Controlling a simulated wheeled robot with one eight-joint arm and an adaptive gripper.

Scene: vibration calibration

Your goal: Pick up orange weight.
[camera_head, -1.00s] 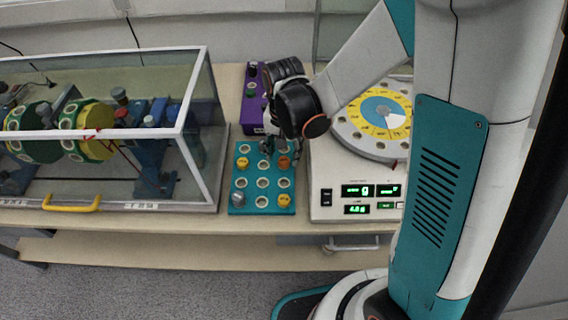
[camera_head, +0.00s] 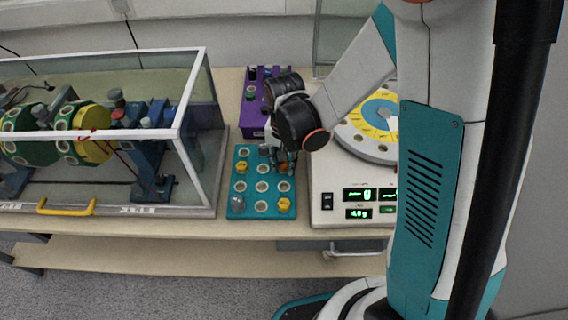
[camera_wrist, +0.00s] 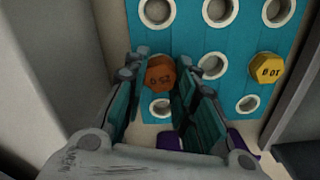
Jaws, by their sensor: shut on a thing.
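The orange weight (camera_wrist: 160,76) shows in the wrist view between the two teal fingers of my gripper (camera_wrist: 165,85), which is shut on it. In the head view, a small part of the orange weight (camera_head: 283,167) shows beneath my gripper (camera_head: 284,157), over the right column of the teal holder board (camera_head: 251,188). My gripper and wrist hide the rest of it. I cannot tell whether it is clear of its hole.
Yellow weights (camera_head: 284,204) and a grey weight (camera_head: 238,202) sit in the board. The white balance (camera_head: 330,187) stands close on the right, a purple holder (camera_head: 251,111) behind, and a glass-cased machine (camera_head: 140,209) on the left.

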